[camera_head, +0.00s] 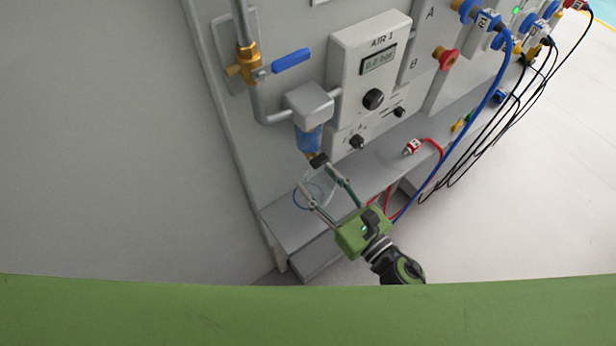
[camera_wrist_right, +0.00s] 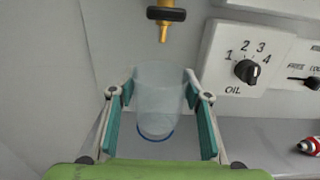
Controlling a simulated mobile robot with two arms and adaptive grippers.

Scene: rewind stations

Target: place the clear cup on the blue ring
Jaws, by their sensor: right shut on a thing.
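The clear cup (camera_head: 322,188) is a see-through, slightly tapered tumbler. My right gripper (camera_head: 318,179) is shut on it, one finger on each side. In the right wrist view the cup (camera_wrist_right: 159,98) stands between the green finger pads, its open mouth toward the brass nozzle. The blue ring (camera_head: 296,199) is a thin circle on the grey shelf, partly hidden by the cup and a finger. In the wrist view the ring (camera_wrist_right: 156,138) shows as an arc at the cup's lower end. I cannot tell whether the cup touches the shelf. My left gripper is not in view.
The grey shelf (camera_head: 283,228) runs along the panel. A blue filter bowl with a dark drain (camera_head: 317,159) hangs just above the cup. A blue-handled valve (camera_head: 290,61) is higher up. A red-and-white connector (camera_head: 411,147) lies to the right, near several hoses.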

